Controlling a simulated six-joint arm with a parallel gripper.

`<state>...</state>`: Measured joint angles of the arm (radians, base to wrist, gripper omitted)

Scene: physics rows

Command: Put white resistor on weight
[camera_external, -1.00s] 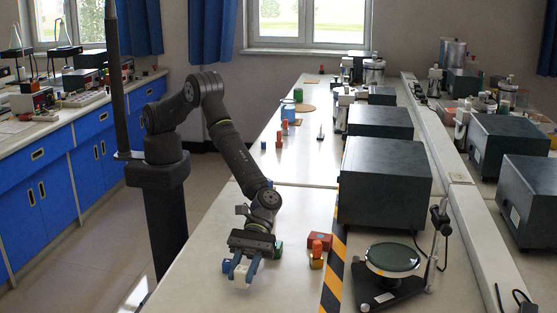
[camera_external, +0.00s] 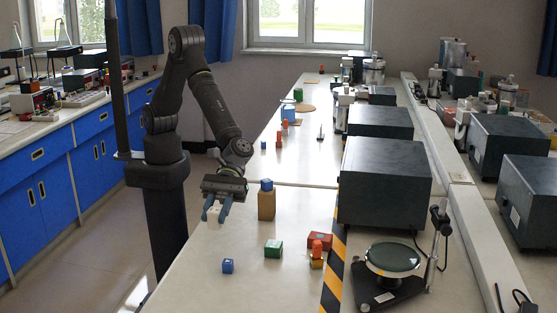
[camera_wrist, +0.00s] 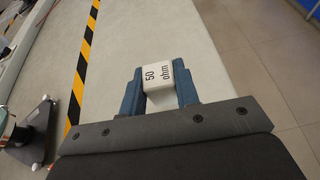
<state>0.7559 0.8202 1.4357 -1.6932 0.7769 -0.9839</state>
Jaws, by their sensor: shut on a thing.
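The white resistor (camera_wrist: 158,77), a block marked "50 ohm", is between the blue fingers of my gripper (camera_wrist: 160,88) in the wrist view. In the external view my gripper (camera_external: 216,211) is shut on the white resistor (camera_external: 213,215) and holds it above the white bench near its left edge. I cannot tell for certain which thing is the weight. A brown upright block (camera_external: 266,206) with a blue block (camera_external: 266,185) on top stands just right of my gripper.
A blue cube (camera_external: 228,266), a green block (camera_external: 273,248), a red block (camera_external: 320,240) and an orange-yellow piece (camera_external: 316,262) sit nearer the front. A black stand with a round plate (camera_external: 392,258) and a large dark box (camera_external: 386,185) stand right of the striped tape (camera_external: 335,265).

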